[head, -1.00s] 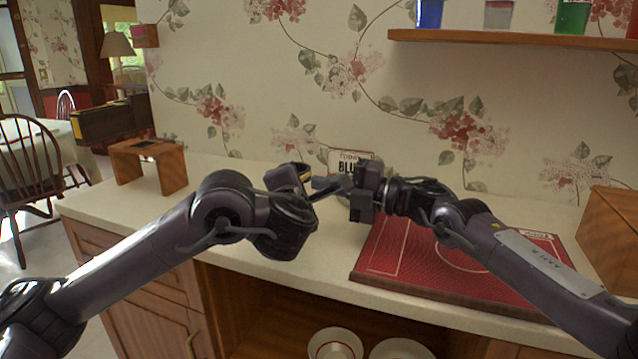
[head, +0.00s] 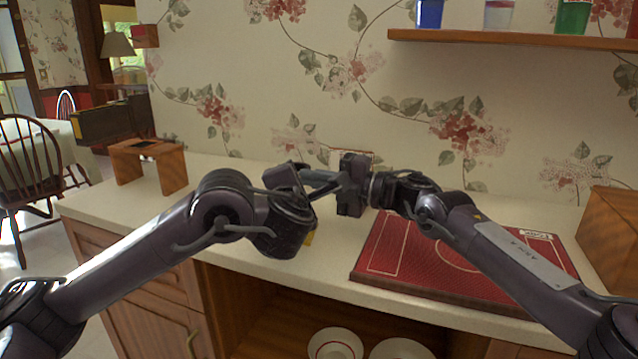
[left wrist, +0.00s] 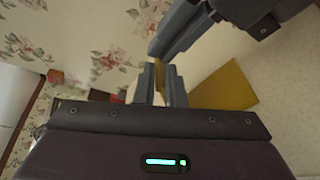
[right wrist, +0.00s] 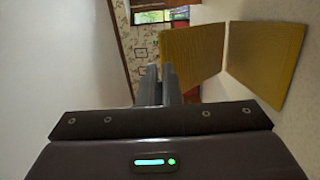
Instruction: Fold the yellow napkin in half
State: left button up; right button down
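The yellow napkin is bent along a crease. In the right wrist view its two flat halves, the left panel (right wrist: 197,52) and the right panel (right wrist: 266,58), meet at an angle. In the left wrist view one half (left wrist: 226,86) shows flat and the other appears as a thin strip.
A red board (head: 420,265) lies to the right on the pale counter (head: 225,175). A wooden stand (head: 150,160) is at left, a wooden box (head: 610,225) at far right. A shelf (head: 510,38) hangs above. Both arms crowd the middle.

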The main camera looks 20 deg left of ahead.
pick_arm(q)
jog(key=o, duration=0.5)
jog(key=shift+d+f, duration=0.2)
jog(key=shift+d, duration=0.15)
jog(key=shift+c, duration=0.2)
jog(key=shift+o, duration=0.6)
jog(key=shift+a, duration=0.15)
jog(key=shift+s, duration=0.1)
